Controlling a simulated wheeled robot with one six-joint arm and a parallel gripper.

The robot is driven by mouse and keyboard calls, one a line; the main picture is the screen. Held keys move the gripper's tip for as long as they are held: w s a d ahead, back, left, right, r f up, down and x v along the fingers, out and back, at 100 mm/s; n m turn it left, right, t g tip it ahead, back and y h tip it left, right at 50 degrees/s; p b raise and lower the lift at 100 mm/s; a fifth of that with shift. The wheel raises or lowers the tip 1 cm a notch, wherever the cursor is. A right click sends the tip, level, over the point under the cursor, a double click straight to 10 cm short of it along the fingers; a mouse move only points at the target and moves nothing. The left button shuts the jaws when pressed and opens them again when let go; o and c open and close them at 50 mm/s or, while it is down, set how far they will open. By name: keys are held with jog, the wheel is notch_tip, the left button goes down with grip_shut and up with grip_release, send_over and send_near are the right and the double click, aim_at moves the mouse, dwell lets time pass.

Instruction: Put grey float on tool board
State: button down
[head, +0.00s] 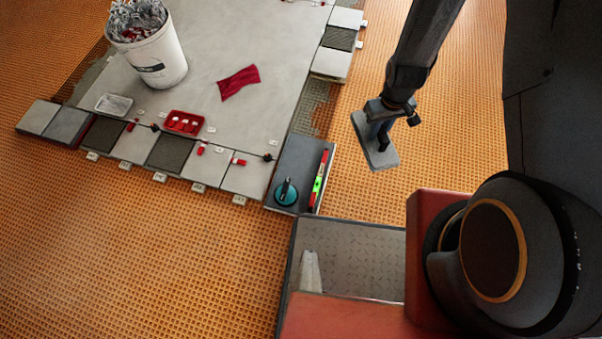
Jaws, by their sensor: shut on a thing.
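The grey float (368,143) is a flat rectangular plate with a dark handle. My gripper (382,122) is shut on the float's handle and holds it in the air over the orange floor, right of the tool board. The fingertips are partly hidden by the wrist and handle. The tool board (291,165) is a dark grey panel at the corner of the tiled area. On it lie a teal round suction cup (286,192) at the lower left and a red and green level (319,182) along the right edge. Its upper left part is bare.
A white bucket (158,60) with grey and red clips, a red tray (184,122), a clear tray (114,104) and a red cloth (239,83) are on the grey tiles (205,75). Orange matting (150,260) surrounds them. My base deck lies below the board.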

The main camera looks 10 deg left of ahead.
jog(key=w+a+f+n+b, duration=0.3)
jog(key=a+f+n+b, duration=0.6)
jog(key=f+n+b, duration=0.15)
jog(key=w+a+f+n+b, duration=0.3)
jog(key=a+f+n+b, duration=0.6)
jog(key=b, duration=0.2)
jog(key=w+a+f+n+b, duration=0.4)
jog(key=a+f+n+b, duration=0.5)
jog(key=f+n+b, duration=0.15)
jog(key=f+b, duration=0.5)
jog(key=f, duration=0.4)
jog(key=shift+s, duration=0.2)
jog(key=shift+f+b, duration=0.15)
jog(key=shift+b, duration=0.15)
jog(key=c, duration=1.9)
grip_release()
jog(key=shift+c, duration=0.2)
jog(key=o, duration=0.3)
